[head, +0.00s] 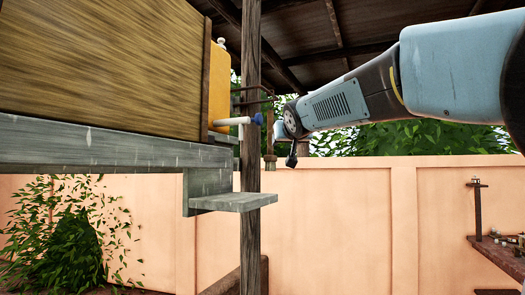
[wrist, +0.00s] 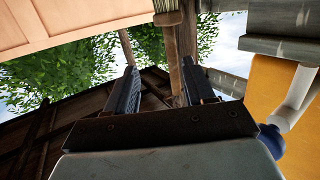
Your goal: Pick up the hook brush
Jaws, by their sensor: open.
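The hook brush (head: 270,146) hangs upright beside the wooden post, below a dark hook, in the head view. It has a slim brown handle and a wider head at its lower end. In the wrist view, which shows the scene upside down, the brush (wrist: 171,55) runs between my fingers, with its head towards the top. My gripper (wrist: 160,82) is open, with one dark finger on each side of the handle. I cannot tell whether either finger touches it. In the head view my gripper (head: 284,131) is right beside the brush, its fingers mostly hidden.
A yellow container (head: 219,85) with a white pipe (head: 234,121) and blue end (head: 258,119) is close to the left. A wooden post (head: 250,220) and grey ledge (head: 234,202) stand near. A pinkish wall (head: 340,220) is behind.

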